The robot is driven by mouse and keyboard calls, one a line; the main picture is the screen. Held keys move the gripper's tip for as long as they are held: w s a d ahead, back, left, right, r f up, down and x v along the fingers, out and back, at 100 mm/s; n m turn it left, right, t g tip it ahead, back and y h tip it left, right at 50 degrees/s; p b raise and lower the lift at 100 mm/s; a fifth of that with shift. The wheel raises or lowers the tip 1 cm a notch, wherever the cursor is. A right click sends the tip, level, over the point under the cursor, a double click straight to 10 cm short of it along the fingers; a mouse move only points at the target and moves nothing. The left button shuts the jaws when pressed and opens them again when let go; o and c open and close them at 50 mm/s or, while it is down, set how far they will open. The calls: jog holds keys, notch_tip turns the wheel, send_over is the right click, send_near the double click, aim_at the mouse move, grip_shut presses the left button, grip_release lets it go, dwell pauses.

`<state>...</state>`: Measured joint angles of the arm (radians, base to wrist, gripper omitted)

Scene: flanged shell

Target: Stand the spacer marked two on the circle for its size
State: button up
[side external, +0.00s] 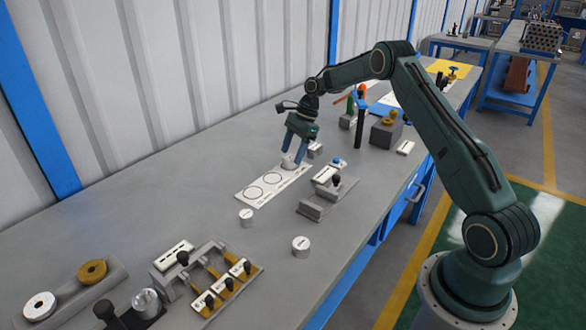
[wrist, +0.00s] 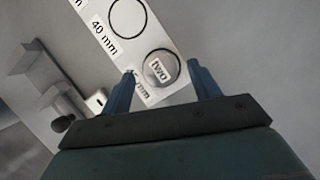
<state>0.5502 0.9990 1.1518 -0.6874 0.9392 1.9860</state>
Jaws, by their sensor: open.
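The spacer marked two (wrist: 157,71) is a short pale grey cylinder with "two" on its top. It stands upright on the end circle of a white card (side external: 246,196); the black ring shows along its upper and right sides in the wrist view. That circle's label is partly hidden, with only "mm" readable. The neighbouring circle (wrist: 128,20) is empty and sits by a "40 mm" label. My gripper (wrist: 160,70) is open, its blue fingers on either side of the spacer with gaps. It also shows low over the card's far end in the side view (side external: 294,152).
Loose grey cylinders stand on the bench: one (side external: 246,217) near the card, one (side external: 301,246) farther forward, one (side external: 314,151) right of my gripper. A grey fixture with a black knob (side external: 327,191) stands right of the card. A rack of labelled parts (side external: 207,278) is at front left.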

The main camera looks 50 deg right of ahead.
jog(key=v, duration=1)
jog(key=shift+d, duration=0.2)
jog(key=shift+s+r, duration=0.1)
jog(key=shift+r, duration=0.15)
jog(key=s+a+r+n+t+h, duration=0.1)
jog(key=s+a+r+n, duration=0.45)
jog(key=a+r, duration=0.4)
jog(key=s+a+r+n+t+h, duration=0.1)
jog(key=s+a+r+n, duration=0.45)
jog(key=a+r, duration=0.4)
jog(key=s+a+n, duration=0.5)
jog(key=s, duration=0.7)
jog(key=s+f+n+t+h, duration=0.1)
jog(key=s+f+n, duration=0.1)
jog(key=s, duration=0.4)
jog(key=s+f+n+t+h, duration=0.1)
jog(key=s+f+n, duration=0.2)
jog(key=s, duration=0.4)
jog(key=shift+a+f+n, duration=0.15)
jog(key=shift+n, duration=0.55)
